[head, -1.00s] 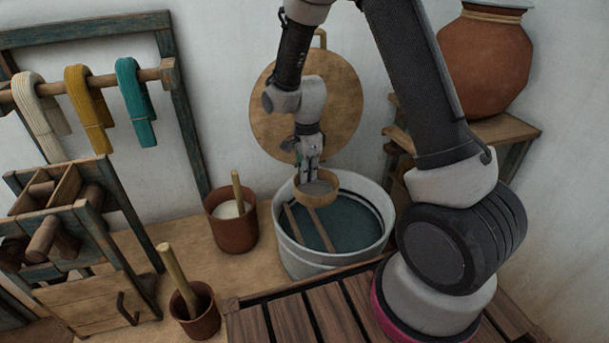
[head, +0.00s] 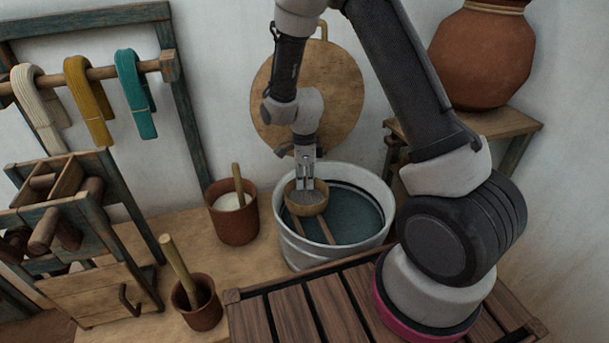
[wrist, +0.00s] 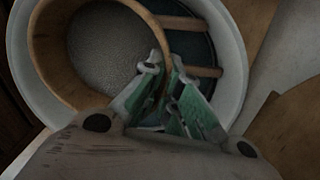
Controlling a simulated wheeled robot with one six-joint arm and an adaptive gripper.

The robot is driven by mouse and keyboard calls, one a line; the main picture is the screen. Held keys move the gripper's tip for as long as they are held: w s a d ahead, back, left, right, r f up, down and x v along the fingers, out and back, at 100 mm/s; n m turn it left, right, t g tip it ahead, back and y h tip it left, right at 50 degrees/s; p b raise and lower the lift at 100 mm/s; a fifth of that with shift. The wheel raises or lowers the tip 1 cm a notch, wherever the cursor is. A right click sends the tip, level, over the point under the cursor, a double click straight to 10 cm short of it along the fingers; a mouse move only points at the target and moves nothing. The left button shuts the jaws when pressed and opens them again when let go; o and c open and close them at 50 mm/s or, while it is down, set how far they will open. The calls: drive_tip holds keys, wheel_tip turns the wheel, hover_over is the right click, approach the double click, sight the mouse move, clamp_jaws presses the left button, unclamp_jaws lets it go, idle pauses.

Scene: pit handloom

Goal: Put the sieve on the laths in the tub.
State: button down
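The sieve (head: 307,208) is a round wooden hoop with a grey mesh. It is over the left part of the tub (head: 285,240), roughly level, above the two laths (head: 323,229). I cannot tell whether it touches them. My gripper (head: 306,186) points down from above, with its fingers on either side of the sieve's rim. In the wrist view the fingers (wrist: 166,80) pinch the rim, and the sieve's mesh (wrist: 108,42) fills the upper left. The laths (wrist: 196,71) run out from under the sieve over dark blue-green liquid.
A brown pot (head: 236,222) of white stuff with a stick stands left of the tub. Another pot (head: 202,312) with a pestle is nearer.

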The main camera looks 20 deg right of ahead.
drive_tip(key=shift+f, duration=2.8)
drive_tip(key=c, duration=1.6)
unclamp_jaws()
drive_tip(key=shift+o, duration=0.6)
drive_tip(key=o, duration=0.3)
drive_tip(key=shift+r, duration=3.5)
